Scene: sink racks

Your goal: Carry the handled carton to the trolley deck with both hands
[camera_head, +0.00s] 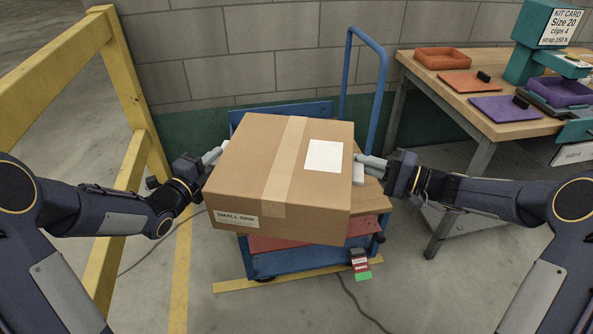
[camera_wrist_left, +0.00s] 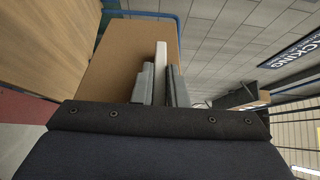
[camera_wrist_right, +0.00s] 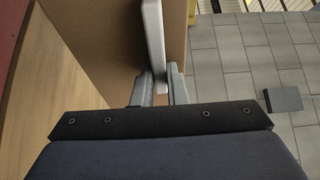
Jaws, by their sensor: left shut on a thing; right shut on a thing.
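The brown carton (camera_head: 250,170), taped along the top with a white label and marked SMALL SINK, is held level between my two grippers, over the trolley. Its side also shows in the left wrist view (camera_wrist_left: 120,60) and the right wrist view (camera_wrist_right: 105,40). My left gripper (camera_head: 213,155) is shut on a pale handle (camera_wrist_left: 161,70) at its left side. My right gripper (camera_head: 364,163) is shut on the other pale handle (camera_wrist_right: 153,40) at its right side. The wooden trolley deck (camera_head: 370,198) shows below and right of the carton, which hides most of it. I cannot tell whether they touch.
The trolley's blue push handle (camera_head: 368,40) rises behind the carton. A workbench (camera_head: 450,70) with trays stands at the right. A yellow rail (camera_head: 133,175) stands at the left, close to my left arm. A cable (camera_head: 355,300) lies on the floor in front.

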